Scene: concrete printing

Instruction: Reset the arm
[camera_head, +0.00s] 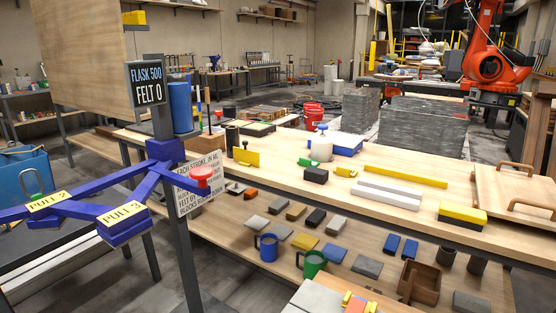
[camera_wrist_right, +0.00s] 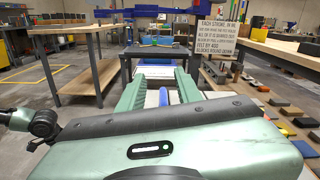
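A blue mechanism (camera_head: 165,155) stands on a dark post at the left of the head view. Its blue arms spread to the left and front; two carry yellow labels, PULL 2 (camera_head: 47,201) and PULL 3 (camera_head: 124,212). A red knob (camera_head: 201,175) sits on the arm at its right. A display above it (camera_head: 149,83) reads FLASK 500, FELT 0. My right gripper (camera_wrist_right: 161,92) shows in the right wrist view with its green fingers apart. A blue and white thing shows beyond the gap; I cannot tell contact. My left gripper is out of view.
A printed stroke sign (camera_head: 200,188) hangs beside the mechanism and also shows in the wrist view (camera_wrist_right: 216,38). A long wooden bench (camera_head: 330,215) holds blocks and bars. Its lower shelf carries mugs and several small slabs. An orange robot arm (camera_head: 492,62) stands at the back right.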

